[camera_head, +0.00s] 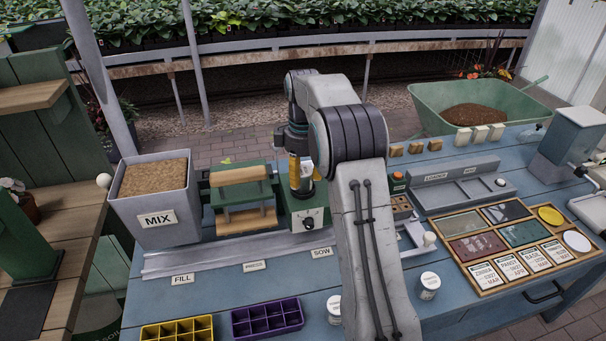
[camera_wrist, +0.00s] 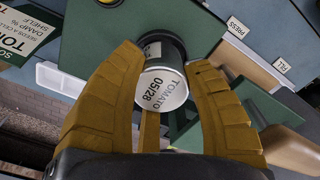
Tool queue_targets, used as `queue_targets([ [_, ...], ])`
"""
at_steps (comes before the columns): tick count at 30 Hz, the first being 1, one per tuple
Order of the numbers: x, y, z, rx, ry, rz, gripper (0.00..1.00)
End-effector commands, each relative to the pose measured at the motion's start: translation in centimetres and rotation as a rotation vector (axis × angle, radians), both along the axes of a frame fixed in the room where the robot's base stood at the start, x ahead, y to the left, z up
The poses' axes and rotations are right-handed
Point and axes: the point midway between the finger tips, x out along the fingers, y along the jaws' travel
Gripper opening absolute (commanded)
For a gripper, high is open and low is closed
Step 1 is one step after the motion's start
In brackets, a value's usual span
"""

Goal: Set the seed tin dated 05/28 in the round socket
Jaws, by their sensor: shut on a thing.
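A tin (camera_wrist: 163,88) with a white lid reading "TOMATO 05/28" is between the yellow-brown fingers of my gripper (camera_wrist: 165,62) in the wrist view. My gripper is shut on its sides. The tin's far end meets or lies just over a dark green panel (camera_wrist: 98,38). In the head view my gripper (camera_head: 301,182) points down at the green sowing unit (camera_head: 296,215), behind the "SOW" label (camera_head: 321,252).
Two other white-lidded tins stand on the blue bench, one right of my arm (camera_head: 428,286) and one left of it (camera_head: 334,308). The MIX bin (camera_head: 152,219) and green press (camera_head: 241,193) stand left. Yellow (camera_head: 178,330) and purple (camera_head: 267,318) cell trays lie in front; a card tray (camera_head: 483,284) lies right.

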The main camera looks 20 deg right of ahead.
Motion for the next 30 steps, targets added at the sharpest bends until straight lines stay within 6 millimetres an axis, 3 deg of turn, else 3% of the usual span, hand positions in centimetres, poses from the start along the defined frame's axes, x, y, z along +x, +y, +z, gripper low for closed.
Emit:
queue_targets([
  [27,0.00,0.00,-0.92,0.000,0.000,0.000,0.13],
  [28,0.00,0.00,-0.91,0.000,0.000,0.000,0.48],
  [30,0.00,0.00,-0.91,0.000,0.000,0.000,0.54],
])
